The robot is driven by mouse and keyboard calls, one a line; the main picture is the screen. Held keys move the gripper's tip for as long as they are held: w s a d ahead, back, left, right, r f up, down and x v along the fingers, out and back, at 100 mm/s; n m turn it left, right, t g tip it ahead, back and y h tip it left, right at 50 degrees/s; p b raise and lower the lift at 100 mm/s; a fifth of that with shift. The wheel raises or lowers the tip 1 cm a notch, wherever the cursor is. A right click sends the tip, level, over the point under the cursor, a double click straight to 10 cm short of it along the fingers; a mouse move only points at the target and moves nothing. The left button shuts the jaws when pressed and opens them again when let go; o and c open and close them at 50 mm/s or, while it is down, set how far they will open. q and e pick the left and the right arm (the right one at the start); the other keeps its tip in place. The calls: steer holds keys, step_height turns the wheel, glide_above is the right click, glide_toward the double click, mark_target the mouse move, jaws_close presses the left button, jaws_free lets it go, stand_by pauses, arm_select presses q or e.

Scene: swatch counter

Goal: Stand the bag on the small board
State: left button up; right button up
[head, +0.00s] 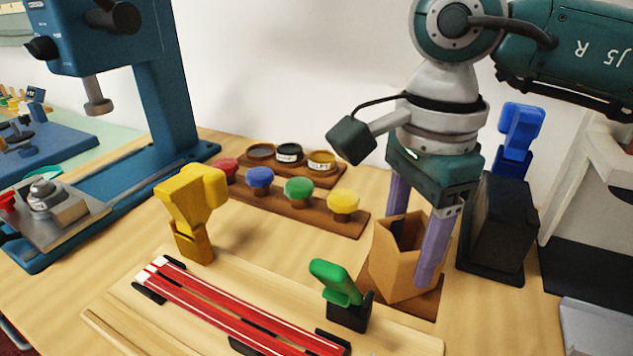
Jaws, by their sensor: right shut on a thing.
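The brown, open-topped bag (393,268) is upright over the small dark-brown board (428,303) at the right front of the counter. My right gripper (414,248) comes down from above, with its purple fingers on either side of the bag, shut on it. The bag's base covers most of the board, whose edges show beside it. I cannot tell whether the base touches the board or is just above it. My left gripper is not in view.
A green-handled item (337,282) with a black base stands close left of the bag. A black box (497,228) stands right of it. Wooden racks with coloured knobs (298,192) lie behind. A yellow item (193,205) and red rails (235,310) are left. A blue machine (165,90) stands far left.

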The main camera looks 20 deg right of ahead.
steer(key=o, duration=1.4)
steer(key=shift+r+p, duration=0.3)
steer(key=shift+r, duration=0.05)
step_height(320, 180, up, 12)
steer(key=shift+f, duration=0.25)
